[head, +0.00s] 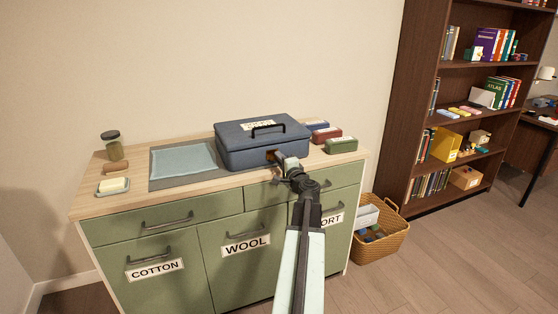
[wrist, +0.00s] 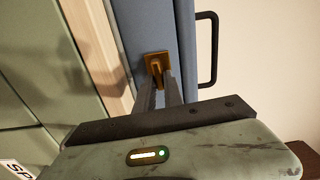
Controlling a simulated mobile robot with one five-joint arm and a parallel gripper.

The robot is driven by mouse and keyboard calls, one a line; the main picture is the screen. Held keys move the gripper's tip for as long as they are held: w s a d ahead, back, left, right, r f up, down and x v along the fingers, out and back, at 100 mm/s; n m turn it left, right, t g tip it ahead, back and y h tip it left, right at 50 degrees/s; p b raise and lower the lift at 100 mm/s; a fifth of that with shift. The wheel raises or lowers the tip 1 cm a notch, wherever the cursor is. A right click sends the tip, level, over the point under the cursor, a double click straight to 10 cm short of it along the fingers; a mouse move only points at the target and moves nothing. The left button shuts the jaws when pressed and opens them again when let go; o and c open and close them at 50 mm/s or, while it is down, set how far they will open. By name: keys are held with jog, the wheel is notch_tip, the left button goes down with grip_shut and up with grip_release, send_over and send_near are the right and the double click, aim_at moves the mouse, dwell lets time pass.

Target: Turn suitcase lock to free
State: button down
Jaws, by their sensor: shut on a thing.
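A closed blue suitcase (head: 259,143) with a dark handle and a white label on its lid lies on the wooden top of the cabinet. Its brass lock (wrist: 158,65) is on the front face, seen close in the wrist view. My gripper (wrist: 160,82) is at the lock, its fingertips shut on the lock's small turning piece. In the head view my gripper (head: 278,156) reaches the front of the suitcase and covers most of the lock. The exact angle of the turning piece is hard to tell.
A blue-grey cloth (head: 183,161) on a grey mat lies left of the suitcase. A jar (head: 114,146) and a soap dish (head: 113,187) stand further left. Small red (head: 326,135) and green (head: 340,145) boxes sit close on the right. Drawer handles project below.

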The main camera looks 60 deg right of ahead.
jog(key=shift+m, duration=0.4)
jog(key=c, duration=1.5)
grip_release()
jog(key=v, duration=0.7)
jog(key=shift+s+a, duration=0.25)
jog(key=shift+s, duration=0.05)
jog(key=shift+f, duration=0.1)
